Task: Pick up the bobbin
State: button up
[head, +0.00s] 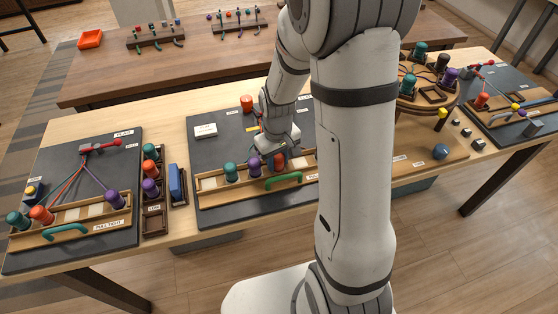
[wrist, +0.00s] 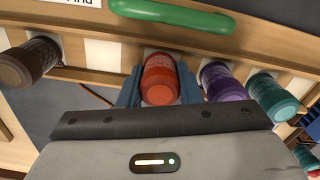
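An orange bobbin (wrist: 159,80) stands in the wooden rack (wrist: 105,77) on the middle dark board, with a pale square behind it. My gripper (wrist: 160,88) is lowered over it, one blue finger on each side of the bobbin. The fingers lie very close to its sides; I cannot tell whether they press on it. In the head view the orange bobbin (head: 280,164) is partly hidden by my gripper (head: 277,152). A purple bobbin (wrist: 222,82) and a teal bobbin (wrist: 271,97) stand to its right in the wrist view, and a brown bobbin (wrist: 29,61) to its left.
A green handle (wrist: 172,15) runs along the rack's front. The left board (head: 72,190) holds cords and several bobbins. A blue block (head: 177,183) stands between the boards. My arm hides part of the right side.

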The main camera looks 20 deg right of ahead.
jog(key=shift+c, duration=1.1)
notch_tip(320, 180, up, 10)
